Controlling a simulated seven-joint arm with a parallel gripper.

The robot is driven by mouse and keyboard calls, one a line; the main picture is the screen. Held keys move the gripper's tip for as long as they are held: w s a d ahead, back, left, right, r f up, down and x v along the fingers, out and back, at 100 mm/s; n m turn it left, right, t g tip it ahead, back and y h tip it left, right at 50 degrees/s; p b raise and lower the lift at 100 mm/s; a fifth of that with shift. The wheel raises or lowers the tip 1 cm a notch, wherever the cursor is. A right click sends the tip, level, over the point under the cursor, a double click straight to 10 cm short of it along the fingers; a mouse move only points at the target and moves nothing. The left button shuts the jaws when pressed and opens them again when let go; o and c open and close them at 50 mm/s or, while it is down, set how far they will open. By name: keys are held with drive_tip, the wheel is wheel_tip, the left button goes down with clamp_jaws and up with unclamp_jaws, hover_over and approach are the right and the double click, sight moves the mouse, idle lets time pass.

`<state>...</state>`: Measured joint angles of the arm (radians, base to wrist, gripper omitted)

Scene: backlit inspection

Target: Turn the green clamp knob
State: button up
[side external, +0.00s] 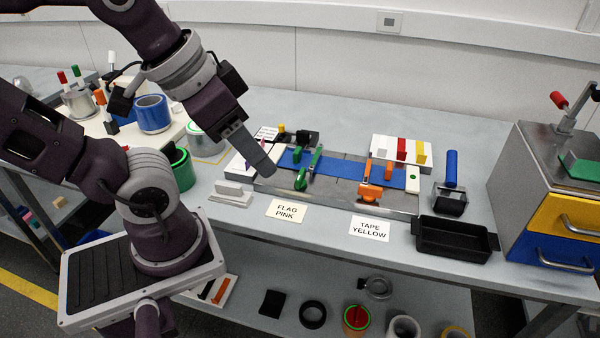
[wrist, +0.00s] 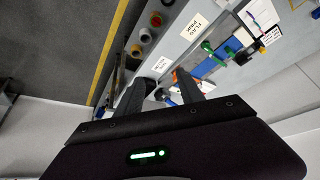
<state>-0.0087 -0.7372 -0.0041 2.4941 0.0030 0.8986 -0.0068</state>
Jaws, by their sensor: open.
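A green clamp (side external: 302,177) stands at the left part of a grey fixture board, across a blue strip (side external: 342,168). Its rounded green knob is at the front end. The clamp also shows in the wrist view (wrist: 208,47), past the right finger. An orange clamp (side external: 370,193) holds the strip farther right; it shows partly behind the right finger in the wrist view (wrist: 179,76). My gripper (side external: 266,168) is left of the green clamp in the side view, apart from it. In the wrist view my gripper (wrist: 160,79) has its two fingers spread, with nothing between them.
Cards reading FLAG PINK (side external: 286,211) and TAPE YELLOW (side external: 370,229) lie in front of the board. A black tray (side external: 455,237), a blue-handled tool (side external: 451,170) and a metal drawer cabinet (side external: 535,170) are to the right. A white holder (side external: 388,146) with coloured blocks stands behind.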

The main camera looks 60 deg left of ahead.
drive_tip(key=w+a, duration=0.1)
drive_tip(key=w+a+n+g+y, duration=0.1)
drive_tip(key=w, duration=0.1)
drive_tip(key=w+a+f+n, duration=0.1)
drive_tip(key=w, duration=0.1)
drive_tip(key=shift+w+a+g, duration=0.1)
drive_tip(key=shift+w+g, duration=0.1)
drive_tip(key=shift+g, duration=0.1)
drive_tip(key=shift+c, duration=0.7)
drive_tip(key=n+g+h, duration=0.1)
drive_tip(key=n+g, duration=0.3)
drive_tip(key=n, duration=0.3)
hover_over(301, 173)
wheel_tip(301, 173, down, 14)
drive_tip(key=shift+s+f, duration=0.1)
wheel_tip(301, 173, down, 7)
drive_tip(key=shift+r, duration=0.2)
drive_tip(key=shift+f, duration=0.25)
clamp_jaws()
